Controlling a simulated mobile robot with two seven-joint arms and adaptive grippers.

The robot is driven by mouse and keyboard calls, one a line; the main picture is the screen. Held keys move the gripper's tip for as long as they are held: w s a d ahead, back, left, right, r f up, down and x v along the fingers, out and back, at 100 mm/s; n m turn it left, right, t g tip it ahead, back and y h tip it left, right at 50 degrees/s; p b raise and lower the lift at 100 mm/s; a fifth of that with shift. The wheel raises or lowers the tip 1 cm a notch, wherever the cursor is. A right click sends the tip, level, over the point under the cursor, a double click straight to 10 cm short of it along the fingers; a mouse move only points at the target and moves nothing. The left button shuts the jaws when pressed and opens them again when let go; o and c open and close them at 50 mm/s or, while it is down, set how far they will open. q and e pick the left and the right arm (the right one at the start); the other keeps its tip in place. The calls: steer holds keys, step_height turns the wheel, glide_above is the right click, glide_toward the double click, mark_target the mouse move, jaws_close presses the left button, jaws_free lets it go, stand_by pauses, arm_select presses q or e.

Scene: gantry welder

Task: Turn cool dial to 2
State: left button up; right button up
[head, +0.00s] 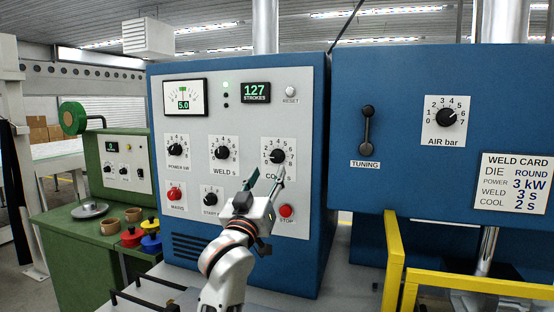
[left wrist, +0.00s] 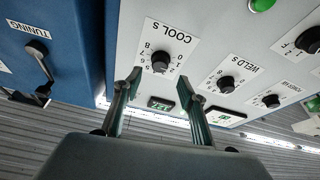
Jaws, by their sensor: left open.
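The cool dial (head: 277,156) is a black knob on a white scale plate, at the right of the row of three dials on the welder's grey panel. Its pointer is too small to read surely. My left gripper (head: 267,178) is open and empty, just in front of and below this dial, its fingertips covering part of the "COOL" label. In the left wrist view the cool dial (left wrist: 160,62) appears upside down, beyond and roughly between the two open fingertips (left wrist: 160,82). The fingers look apart from the knob. My right gripper is in neither view.
The weld dial (head: 221,153) and power dial (head: 174,150) sit to the left. A red stop button (head: 286,211) is right of my gripper. The weld card (head: 516,183) reads cool 2 s. A yellow rail (head: 393,262) stands at lower right.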

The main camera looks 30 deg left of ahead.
mark_target(275, 157)
arm_select(q)
steer(key=shift+p+x, duration=0.6)
steer(key=shift+x, duration=2.95)
steer(key=shift+s, duration=0.1)
steer(key=c, duration=1.1)
